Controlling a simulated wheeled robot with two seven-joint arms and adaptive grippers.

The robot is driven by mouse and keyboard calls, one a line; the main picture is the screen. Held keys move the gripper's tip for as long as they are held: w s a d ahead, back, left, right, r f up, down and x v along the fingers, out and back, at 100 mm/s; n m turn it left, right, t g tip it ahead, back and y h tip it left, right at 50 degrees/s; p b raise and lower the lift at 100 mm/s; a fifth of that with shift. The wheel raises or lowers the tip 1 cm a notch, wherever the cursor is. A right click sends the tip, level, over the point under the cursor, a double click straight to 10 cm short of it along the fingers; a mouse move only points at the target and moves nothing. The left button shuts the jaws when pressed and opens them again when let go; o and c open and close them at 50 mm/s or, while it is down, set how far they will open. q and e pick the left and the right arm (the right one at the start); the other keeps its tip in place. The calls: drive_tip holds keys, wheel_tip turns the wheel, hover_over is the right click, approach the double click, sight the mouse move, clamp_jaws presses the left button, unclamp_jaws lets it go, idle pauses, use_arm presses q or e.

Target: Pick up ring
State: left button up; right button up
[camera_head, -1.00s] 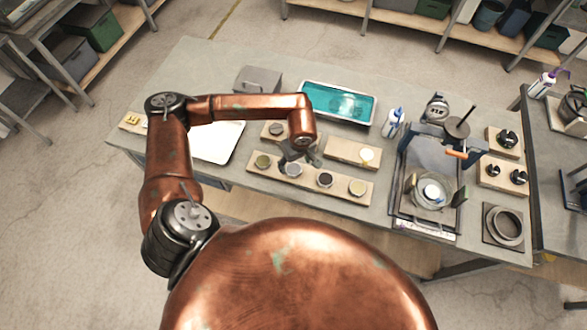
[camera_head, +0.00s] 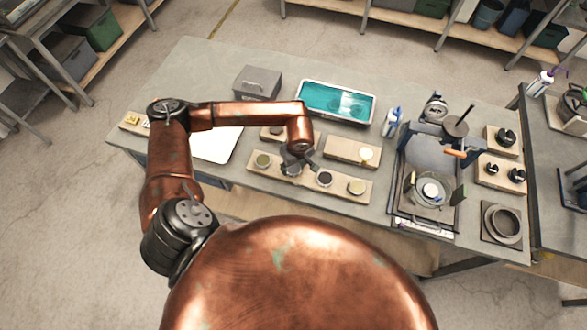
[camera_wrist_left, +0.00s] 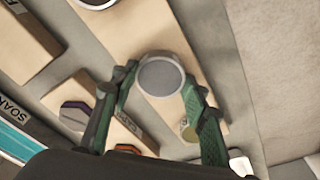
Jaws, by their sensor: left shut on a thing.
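My left gripper (camera_head: 298,163) reaches down over a long wooden board (camera_head: 310,183) holding a row of round pale-rimmed pieces. In the left wrist view its green fingers (camera_wrist_left: 160,82) are shut on one round piece (camera_wrist_left: 160,76) with a grey face and a pale rim. I cannot tell whether this piece is still seated in the board or raised. The left arm partly hides it in the head view. A larger grey ring (camera_head: 503,224) lies on a square plate at the right end of the table. My right gripper is not in view.
Other round pieces (camera_head: 324,179) stand close by on the same board. Behind are a second wooden board (camera_head: 350,151), a teal tray (camera_head: 337,100) and a grey box (camera_head: 257,84). A metal apparatus (camera_head: 425,180) and a white-blue bottle (camera_head: 392,122) stand to the right.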

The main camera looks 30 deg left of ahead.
use_arm(q)
drive_tip(key=c, duration=0.4)
drive_tip(key=shift+c, duration=0.2)
